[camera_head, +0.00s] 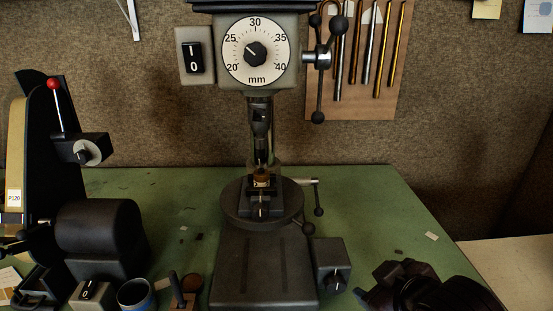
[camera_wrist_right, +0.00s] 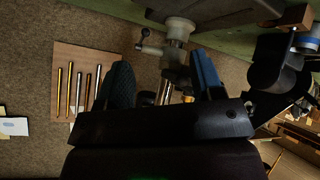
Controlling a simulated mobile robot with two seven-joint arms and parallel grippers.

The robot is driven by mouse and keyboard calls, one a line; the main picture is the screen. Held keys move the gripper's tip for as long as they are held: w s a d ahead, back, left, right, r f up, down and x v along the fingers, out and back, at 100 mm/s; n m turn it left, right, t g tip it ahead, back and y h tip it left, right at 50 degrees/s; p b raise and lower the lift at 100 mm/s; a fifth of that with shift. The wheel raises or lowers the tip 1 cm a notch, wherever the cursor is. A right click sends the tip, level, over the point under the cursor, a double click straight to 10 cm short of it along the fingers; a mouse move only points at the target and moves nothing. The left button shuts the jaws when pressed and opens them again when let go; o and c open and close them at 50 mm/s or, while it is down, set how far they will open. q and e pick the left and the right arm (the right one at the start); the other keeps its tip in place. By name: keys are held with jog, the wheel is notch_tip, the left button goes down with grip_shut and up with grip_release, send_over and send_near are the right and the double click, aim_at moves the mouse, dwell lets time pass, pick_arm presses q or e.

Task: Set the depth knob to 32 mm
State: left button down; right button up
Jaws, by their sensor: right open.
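The depth knob (camera_head: 257,54) is a black knob at the centre of a round white dial (camera_head: 278,72) on the drill press head. The dial is marked 20 to 40 mm. The knob's white mark points up and left, between 25 and 30, seemingly nearer 25. My right gripper (camera_head: 378,283) is low at the right of the head view, over the bench and well below the dial, apart from the knob. Its two fingers also show in the right wrist view (camera_wrist_right: 162,80), spread with nothing held between them. My left gripper is not in view.
A switch box (camera_head: 194,56) is left of the dial, and a ball-ended feed lever (camera_head: 319,85) is close on its right. A belt sander (camera_head: 98,228) stands at left. Rods hang on a wooden board (camera_head: 350,108) behind. The green bench (camera_head: 385,205) right of the press is mostly clear.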

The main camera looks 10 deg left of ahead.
jog(key=w+a+r+n+t+y, duration=0.1)
jog(key=a+r+n+y, duration=0.1)
jog(key=a+r+n, duration=0.55)
jog(key=n+t, duration=0.7)
jog(key=n, duration=0.6)
send_near(254, 56)
pick_arm(q)
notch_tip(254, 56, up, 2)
jog(key=p, duration=0.2)
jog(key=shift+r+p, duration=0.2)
jog(key=shift+p, duration=0.1)
pick_arm(e)
jog(key=x, duration=1)
jog(key=shift+w, duration=0.15)
jog(key=shift+c, duration=0.4)
